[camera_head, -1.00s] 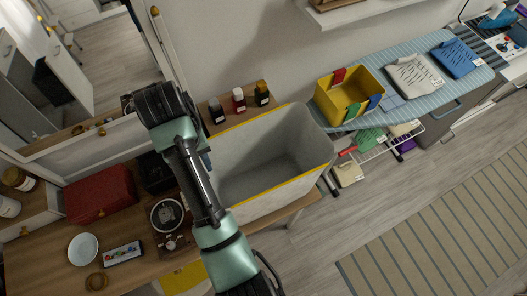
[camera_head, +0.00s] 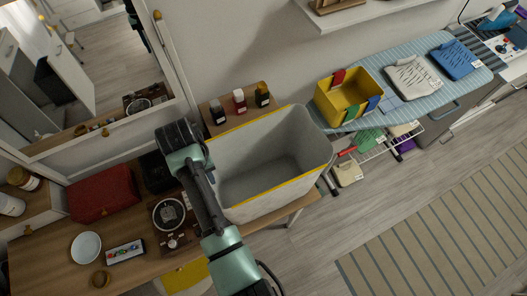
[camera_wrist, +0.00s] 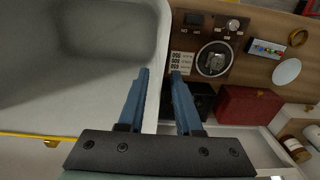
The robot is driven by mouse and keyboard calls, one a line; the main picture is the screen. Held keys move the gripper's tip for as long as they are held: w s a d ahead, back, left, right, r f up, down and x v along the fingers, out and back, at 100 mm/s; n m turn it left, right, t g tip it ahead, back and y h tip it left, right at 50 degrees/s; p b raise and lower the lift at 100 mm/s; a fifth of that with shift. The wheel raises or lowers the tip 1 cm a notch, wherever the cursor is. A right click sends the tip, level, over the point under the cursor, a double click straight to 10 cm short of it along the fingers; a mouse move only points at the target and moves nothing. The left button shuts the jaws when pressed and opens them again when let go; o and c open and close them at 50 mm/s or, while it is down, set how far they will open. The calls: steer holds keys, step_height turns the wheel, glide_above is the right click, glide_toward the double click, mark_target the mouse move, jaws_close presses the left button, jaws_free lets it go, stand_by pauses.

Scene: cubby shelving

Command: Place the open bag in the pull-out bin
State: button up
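A large grey bin with a yellow rim (camera_head: 232,148) stands at the right end of the wooden desk, open at the top and empty. It also fills the left of the wrist view (camera_wrist: 110,88). My gripper's dark wrist end is above the bin's left edge in the head view, which hides the fingers. In the wrist view my gripper (camera_wrist: 160,74) has its two blue fingers apart, with nothing held between them.
Small bottles (camera_head: 239,101) stand behind the bin. A yellow bin (camera_head: 346,98) is on the ironing board (camera_head: 385,80). Floor at right is free.

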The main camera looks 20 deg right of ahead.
jaws_close()
stand_by(1.2)
